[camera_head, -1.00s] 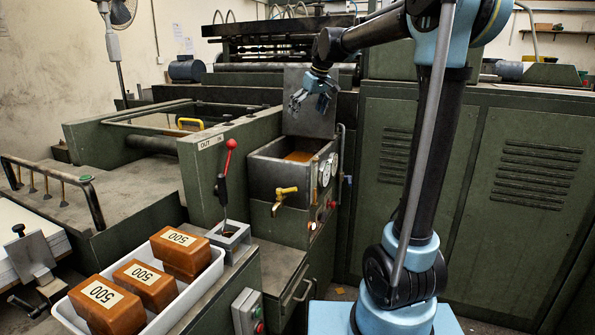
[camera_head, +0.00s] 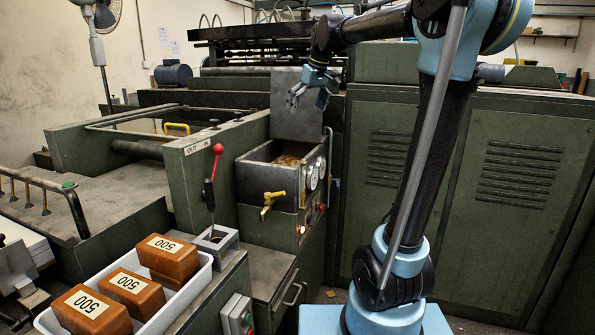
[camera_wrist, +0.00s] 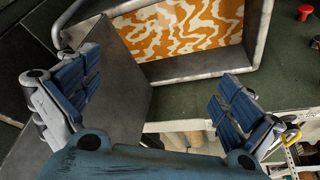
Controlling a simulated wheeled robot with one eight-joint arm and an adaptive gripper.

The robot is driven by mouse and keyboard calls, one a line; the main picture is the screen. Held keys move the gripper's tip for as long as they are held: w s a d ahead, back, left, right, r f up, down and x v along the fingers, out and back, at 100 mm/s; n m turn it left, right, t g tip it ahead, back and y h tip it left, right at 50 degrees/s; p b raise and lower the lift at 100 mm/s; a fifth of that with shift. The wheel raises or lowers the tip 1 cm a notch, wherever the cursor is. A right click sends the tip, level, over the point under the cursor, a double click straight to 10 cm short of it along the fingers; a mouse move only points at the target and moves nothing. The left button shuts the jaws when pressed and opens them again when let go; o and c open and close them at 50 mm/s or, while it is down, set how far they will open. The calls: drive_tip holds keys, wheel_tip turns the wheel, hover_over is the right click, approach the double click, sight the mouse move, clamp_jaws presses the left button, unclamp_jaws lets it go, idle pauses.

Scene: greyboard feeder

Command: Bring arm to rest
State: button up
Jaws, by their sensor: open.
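My gripper (camera_head: 312,92) is raised in front of the upright metal lid behind the tank, above the tank's far side. In the wrist view my gripper (camera_wrist: 160,105) shows two blue-padded fingers wide apart with nothing between them. The open tank (camera_head: 262,178) stands below it, with brown and pale contents. In the wrist view the contents (camera_wrist: 185,27) show as an orange and white swirled surface inside a metal rim.
A yellow tap (camera_head: 270,203) and gauges are on the tank's front. A red-knobbed lever (camera_head: 217,150) stands left of it. A white tray (camera_head: 207,270) holds orange-brown blocks marked 500. Green cabinets (camera_head: 480,190) stand behind my arm.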

drive_tip(key=s+d+f+m+h, duration=0.1)
drive_tip(key=s+d+f+m, duration=0.1)
drive_tip(key=s+d+f, duration=0.4)
drive_tip(key=s+d+f+m, duration=0.3)
drive_tip(key=s+d+f, duration=0.3)
drive_tip(key=s+f, duration=0.9)
drive_tip(key=s+d+f+m+g+h, duration=0.1)
drive_tip(key=s+d+f+m, duration=0.1)
drive_tip(key=s+d+f, duration=0.4)
drive_tip(key=s+f, duration=0.5)
drive_tip(key=s, duration=0.2)
drive_tip(key=shift+f+h, duration=0.15)
drive_tip(key=shift+h, duration=0.15)
drive_tip(key=shift+s, duration=0.1)
drive_tip(key=shift+w+d+f, duration=0.1)
drive_tip(key=shift+w+f, duration=0.1)
drive_tip(key=shift+w, duration=0.25)
